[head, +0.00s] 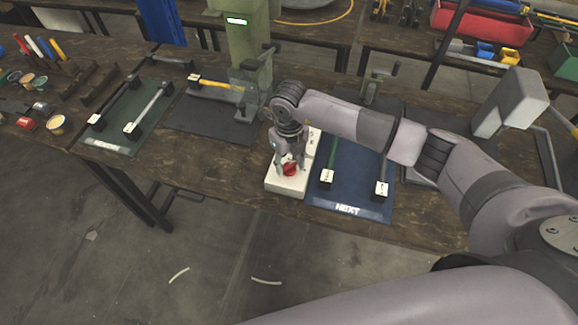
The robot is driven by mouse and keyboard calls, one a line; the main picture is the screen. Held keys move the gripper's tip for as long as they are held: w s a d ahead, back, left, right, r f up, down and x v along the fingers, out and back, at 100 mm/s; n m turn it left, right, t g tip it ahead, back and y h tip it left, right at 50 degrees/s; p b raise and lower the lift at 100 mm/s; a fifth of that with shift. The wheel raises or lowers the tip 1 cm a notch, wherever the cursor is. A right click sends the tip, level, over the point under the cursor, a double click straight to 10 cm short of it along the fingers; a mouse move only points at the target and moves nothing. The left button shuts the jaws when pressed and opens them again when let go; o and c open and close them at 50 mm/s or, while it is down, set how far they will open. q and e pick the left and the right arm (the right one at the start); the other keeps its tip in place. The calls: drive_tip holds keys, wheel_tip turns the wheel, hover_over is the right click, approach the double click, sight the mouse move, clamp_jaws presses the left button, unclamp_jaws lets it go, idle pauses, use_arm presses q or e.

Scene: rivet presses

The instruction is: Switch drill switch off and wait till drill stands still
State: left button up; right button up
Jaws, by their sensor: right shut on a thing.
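A white switch box (283,187) with a red switch knob (290,170) sits at the front edge of the wooden bench. My right gripper (290,168) comes down from above and is shut on the red knob; its fingers partly hide the knob. A green machine (240,45) with a lit green display stands behind and to the left of the box. I cannot tell whether it is the drill or whether anything on it turns. My left gripper is out of view.
A blue mat (352,197) with green and grey rods in black holders lies right of the box. A grey angular machine (515,98) stands at right. Tools and small tins crowd the far left bench.

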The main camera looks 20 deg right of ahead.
sight(289, 164)
drive_tip(key=n+b, duration=0.6)
drive_tip(key=shift+f, duration=0.2)
drive_tip(key=shift+r+n+b, duration=0.2)
drive_tip(key=shift+n+b, duration=0.8)
drive_tip(key=shift+b, duration=0.05)
drive_tip(key=o, duration=1.2)
drive_tip(key=shift+c, duration=0.2)
drive_tip(key=shift+r, duration=0.1)
wheel_tip(289, 164, up, 12)
